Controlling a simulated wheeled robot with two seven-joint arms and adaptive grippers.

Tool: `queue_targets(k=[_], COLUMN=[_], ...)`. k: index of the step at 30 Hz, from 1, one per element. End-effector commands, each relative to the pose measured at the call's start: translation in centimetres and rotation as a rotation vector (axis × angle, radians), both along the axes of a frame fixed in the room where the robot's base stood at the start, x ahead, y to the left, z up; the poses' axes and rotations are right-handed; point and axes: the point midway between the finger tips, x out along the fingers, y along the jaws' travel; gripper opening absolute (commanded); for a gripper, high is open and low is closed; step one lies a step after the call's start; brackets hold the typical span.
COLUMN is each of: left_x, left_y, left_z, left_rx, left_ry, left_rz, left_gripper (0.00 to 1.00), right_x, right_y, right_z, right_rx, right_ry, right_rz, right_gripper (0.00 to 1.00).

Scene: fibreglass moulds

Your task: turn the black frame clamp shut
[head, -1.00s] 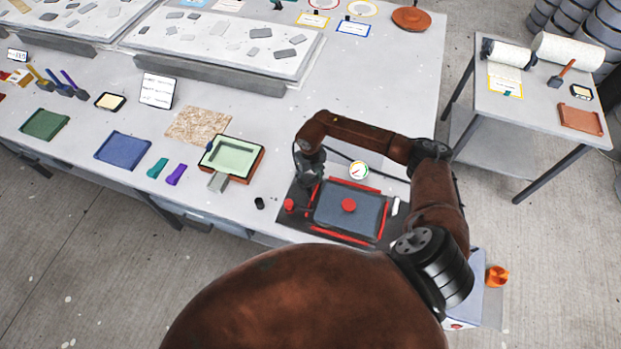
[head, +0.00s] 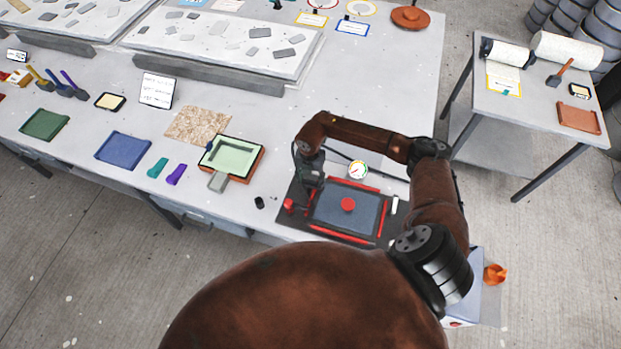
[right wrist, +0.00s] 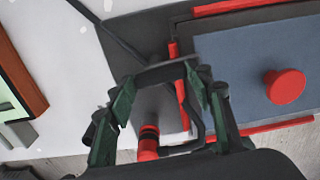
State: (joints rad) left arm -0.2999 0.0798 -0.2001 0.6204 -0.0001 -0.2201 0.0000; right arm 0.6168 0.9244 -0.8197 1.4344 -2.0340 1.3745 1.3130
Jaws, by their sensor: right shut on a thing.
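A dark base plate with a grey-blue panel (head: 335,208) and red edge bars stands at the table's front right. A red round knob (head: 348,205) sits on the panel. My right gripper (head: 308,190) is at the plate's left side, near a red knob (head: 289,204). In the right wrist view its fingers (right wrist: 162,82) are on both sides of a black bar, which looks like the black frame clamp (right wrist: 164,73), and are shut on it. A grey block and a red cylinder with black rings (right wrist: 148,142) show between the fingers. My left gripper is not in view.
A small black cylinder (head: 259,202) and a green-panelled mould (head: 232,155) stand to the left. A round gauge (head: 357,169) is behind the plate, and a white piece (head: 394,205) lies at its right. The table's front edge is close.

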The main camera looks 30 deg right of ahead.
Motion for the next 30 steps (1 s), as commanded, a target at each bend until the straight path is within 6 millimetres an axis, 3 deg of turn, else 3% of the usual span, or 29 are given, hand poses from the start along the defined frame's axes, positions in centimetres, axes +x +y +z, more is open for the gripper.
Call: queue_targets(k=[21,22,30], left_x=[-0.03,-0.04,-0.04], left_y=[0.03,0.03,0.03], left_z=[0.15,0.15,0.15], left_rx=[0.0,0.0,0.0], left_ry=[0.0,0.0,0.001], left_rz=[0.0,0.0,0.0], left_gripper=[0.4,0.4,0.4], right_x=[0.2,0.2,0.07], right_y=[-0.05,-0.05,0.0], right_z=[0.12,0.12,0.06], right_rx=[0.0,0.0,0.0], right_ry=[-0.006,-0.006,-0.003], right_rz=[-0.073,-0.073,-0.071], right_gripper=[0.23,0.49,0.65])
